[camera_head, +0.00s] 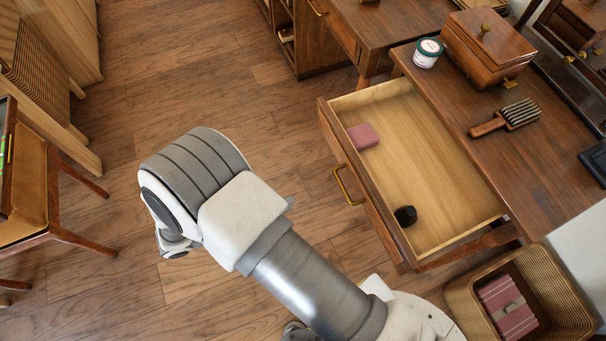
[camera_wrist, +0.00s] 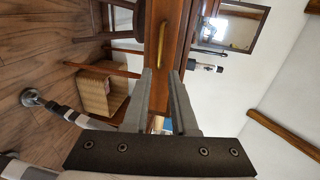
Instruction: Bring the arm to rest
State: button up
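My gripper (camera_wrist: 161,76) shows in the wrist view with two grey fingers apart and nothing between them. Behind its fingertips in that view is a wooden furniture front with a brass handle (camera_wrist: 160,45). In the head view my arm (camera_head: 310,285) rises from the bottom, bent over the floor left of the open drawer. My gripper is hidden behind the arm's links there. The open drawer (camera_head: 450,165) holds a pink block (camera_head: 363,136) and a small black round object (camera_head: 405,215). My arm appears apart from the drawer in the picture.
A desk top (camera_head: 545,175) carries a wooden box (camera_head: 487,48), a white tub (camera_head: 428,52) and a brush (camera_head: 505,118). A basket (camera_head: 560,290) with a pink item stands at lower right. A chair (camera_head: 35,190) is at left. The wooden floor (camera_head: 200,75) beyond my arm is clear.

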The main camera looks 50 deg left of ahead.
jog(key=shift+s+a+r, duration=0.15)
jog(key=shift+s+a, duration=0.05)
jog(key=shift+s, duration=0.5)
jog(key=shift+w+r, duration=0.1)
